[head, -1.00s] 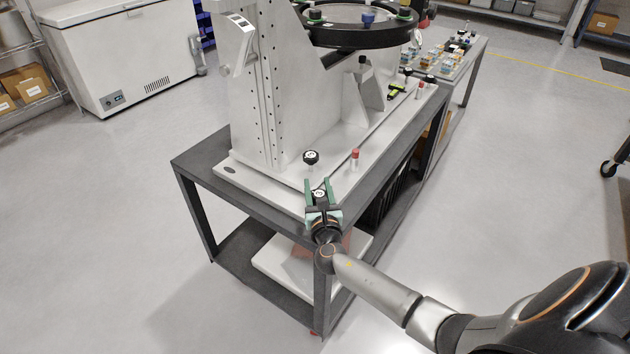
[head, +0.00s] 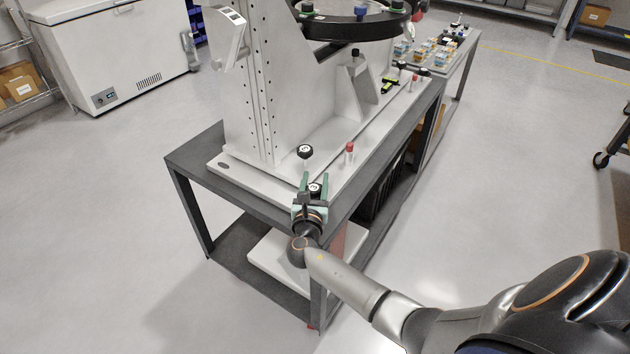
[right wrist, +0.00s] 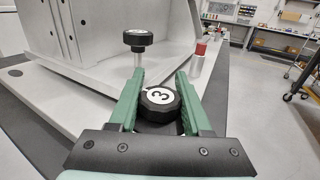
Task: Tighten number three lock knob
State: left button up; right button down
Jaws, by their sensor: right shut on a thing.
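The number three lock knob (right wrist: 159,97) is black with a white top marked 3. It stands at the near corner of the fixture's base plate (head: 263,183). My right gripper (right wrist: 160,88) is shut on this knob, with one green finger on each side of it. In the head view the knob (head: 315,188) shows between the finger ends of the right gripper (head: 313,182). The knob's lower part is hidden by the gripper. My left gripper is not in view.
Another black knob with a white top (head: 305,151) stands on a thin stem just beyond the gripper. A red-capped post (head: 349,152) stands to its right. The tall fixture frame (head: 245,95) rises behind them. Open floor (head: 500,150) lies to the right.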

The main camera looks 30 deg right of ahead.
jog(key=shift+c, duration=1.7)
grip_release()
jog(key=v, duration=1.2)
jog(key=shift+s+a, duration=0.15)
jog(key=shift+s, duration=0.05)
